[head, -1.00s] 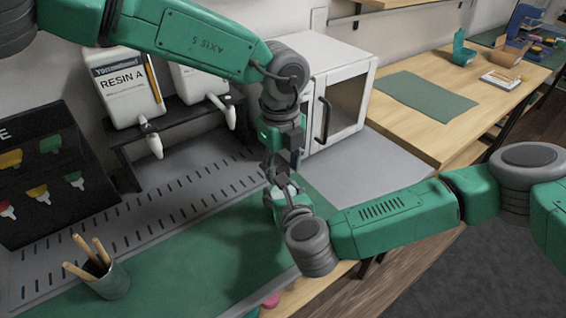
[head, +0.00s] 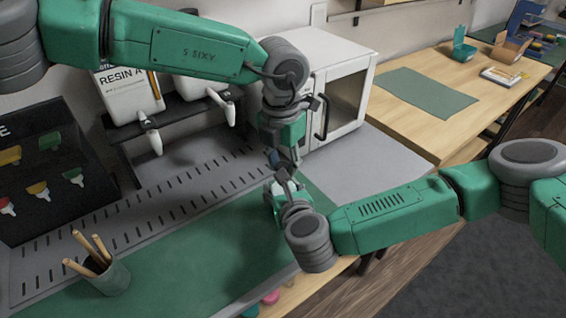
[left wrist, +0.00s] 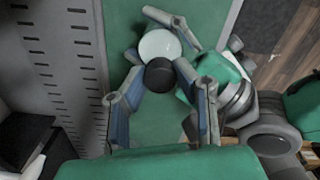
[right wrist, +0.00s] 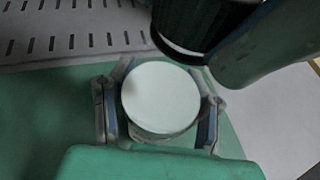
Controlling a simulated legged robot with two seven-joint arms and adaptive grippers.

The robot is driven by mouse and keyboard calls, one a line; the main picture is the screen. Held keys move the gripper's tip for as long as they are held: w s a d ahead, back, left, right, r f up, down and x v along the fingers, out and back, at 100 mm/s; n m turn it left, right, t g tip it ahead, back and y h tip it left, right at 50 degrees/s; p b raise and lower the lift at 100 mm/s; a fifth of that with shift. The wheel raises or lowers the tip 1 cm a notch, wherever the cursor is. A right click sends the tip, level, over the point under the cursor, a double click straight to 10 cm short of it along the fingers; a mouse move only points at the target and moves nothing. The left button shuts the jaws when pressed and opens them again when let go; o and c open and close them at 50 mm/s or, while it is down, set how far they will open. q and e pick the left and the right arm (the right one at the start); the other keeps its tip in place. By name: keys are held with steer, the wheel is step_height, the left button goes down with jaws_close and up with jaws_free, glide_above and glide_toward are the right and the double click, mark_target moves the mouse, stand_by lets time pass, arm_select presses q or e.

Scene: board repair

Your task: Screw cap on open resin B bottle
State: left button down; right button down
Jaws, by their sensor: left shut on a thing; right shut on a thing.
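My left gripper (head: 276,158) points down above my right gripper (head: 283,188). In the left wrist view its two fingers close on a dark round cap (left wrist: 160,76). My right gripper (right wrist: 160,108) is shut around a round, white-topped bottle (right wrist: 160,97), seen from above over the green mat. The cap also shows in the right wrist view (right wrist: 188,28), dark with a pale lower rim. It is apart from the bottle top and towards its far right side there. In the left wrist view the cap overlaps the edge of the bottle (left wrist: 160,45). No label on the bottle is readable.
A RESIN A container (head: 128,95) and another white container stand on a dark rack at the back. A tool cup (head: 108,278) stands front left on the green mat (head: 190,270). A white cabinet (head: 345,50) is behind the grippers. The mat's left part is mostly clear.

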arm_select(q)
steer(key=m, duration=0.5)
steer(key=shift+w+m, duration=0.1)
steer(key=shift+m, duration=0.2)
steer(key=c, duration=1.3)
jaws_free()
steer(key=shift+r, duration=2.25)
steer(key=shift+c, duration=0.3)
